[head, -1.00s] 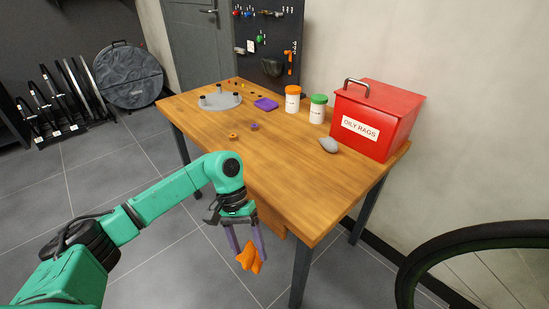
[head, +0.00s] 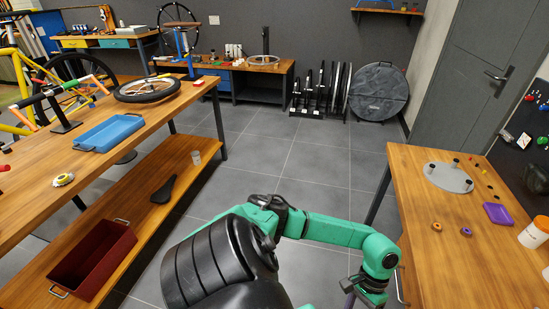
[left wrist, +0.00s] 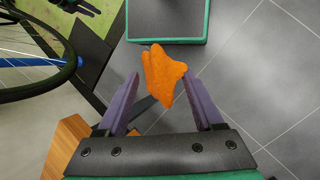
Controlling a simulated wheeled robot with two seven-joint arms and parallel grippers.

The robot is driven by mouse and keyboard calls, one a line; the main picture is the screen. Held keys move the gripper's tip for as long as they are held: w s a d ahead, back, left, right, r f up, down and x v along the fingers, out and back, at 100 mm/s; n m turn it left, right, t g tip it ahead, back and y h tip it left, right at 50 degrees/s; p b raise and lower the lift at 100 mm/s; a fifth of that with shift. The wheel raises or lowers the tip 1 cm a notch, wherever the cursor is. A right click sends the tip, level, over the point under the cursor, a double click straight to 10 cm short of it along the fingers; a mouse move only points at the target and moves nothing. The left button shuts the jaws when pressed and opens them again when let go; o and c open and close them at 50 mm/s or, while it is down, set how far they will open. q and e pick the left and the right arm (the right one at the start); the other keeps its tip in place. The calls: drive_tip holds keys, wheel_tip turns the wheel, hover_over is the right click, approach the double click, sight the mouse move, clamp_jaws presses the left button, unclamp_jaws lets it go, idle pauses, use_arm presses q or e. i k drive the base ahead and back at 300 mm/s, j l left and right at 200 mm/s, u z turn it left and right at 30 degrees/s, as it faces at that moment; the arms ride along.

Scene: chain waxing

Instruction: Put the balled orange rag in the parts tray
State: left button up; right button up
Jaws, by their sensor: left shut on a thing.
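My left gripper (left wrist: 163,92) is shut on the balled orange rag (left wrist: 163,72), which sits between its purple fingers in the left wrist view. In the head view only the top of this gripper shows, cut off by the bottom edge, and the rag is out of sight. A shallow blue tray (head: 112,132) with handles lies on the long wooden bench at the left, well apart from the gripper. I cannot tell from markings whether it is the parts tray. A dark red, deeper bin (head: 112,247) stands on that bench's lower shelf. My right gripper is not in view.
On the left bench (head: 190,92) lie a wheel (head: 147,89) and a yellow tape roll (head: 63,180). The lower shelf holds a black saddle (head: 164,189) and a cup (head: 196,157). Tiled floor (head: 270,160) is clear between this bench and the right-hand table (head: 420,220).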

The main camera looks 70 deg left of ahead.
sight(112, 135)
drive_tip(key=j+u, duration=0.15)
drive_tip(key=u, duration=0.35)
drive_tip(key=j+u, duration=0.15)
drive_tip(key=u, duration=0.35)
drive_tip(key=i+j+u, duration=0.1)
drive_tip(key=u, duration=0.35)
drive_tip(key=i+j+u, duration=0.1)
drive_tip(key=u, duration=0.4)
drive_tip(key=i+u, duration=0.1)
drive_tip(key=u, duration=0.4)
drive_tip(key=i+j+u, duration=0.1)
drive_tip(key=u, duration=0.4)
